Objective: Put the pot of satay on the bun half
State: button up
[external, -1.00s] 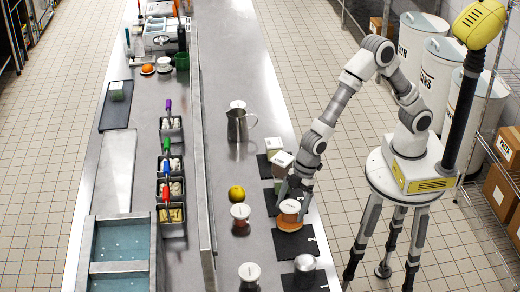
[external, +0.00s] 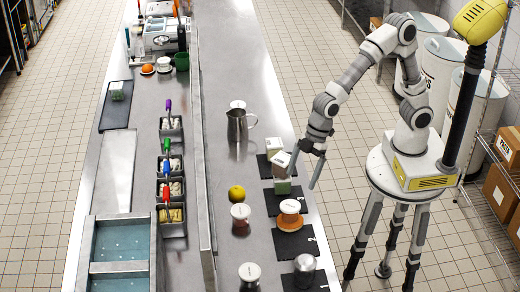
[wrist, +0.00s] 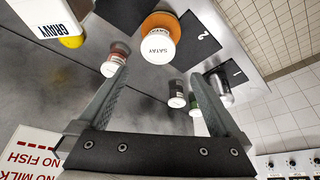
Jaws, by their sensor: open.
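The satay pot (external: 290,206) has a white lid and stands upright on the orange-brown bun half (external: 289,220), which lies on a black mat. In the wrist view the pot's lid (wrist: 158,45) reads SATAY, and the bun half (wrist: 163,22) shows behind it. My gripper (external: 302,182) is open and empty, apart from the pot, above and behind it near the counter's right edge. Its two fingers (wrist: 160,72) are spread wide in the wrist view with nothing between them.
A box marked GRAVY (wrist: 47,28) is close to my gripper; other cartons (external: 275,146) stand on a farther mat. A red-and-white pot (external: 240,213), a yellow fruit (external: 236,192), a white-lidded jar (external: 249,273) and a grey can (external: 304,265) stand nearby. A metal jug (external: 238,124) is farther back.

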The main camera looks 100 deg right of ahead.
jog(key=s+d+r+m+t+h, duration=0.1)
jog(key=s+d+r+m+h, duration=0.15)
jog(key=s+d+r, duration=0.85)
jog(key=s+d+m, duration=0.4)
jog(key=s+d, duration=0.5)
jog(key=s, duration=0.2)
jog(key=shift+s+d+r+m+t, duration=0.15)
jog(key=shift+s+d+m+t, duration=0.1)
jog(key=shift+s+m+t, duration=0.15)
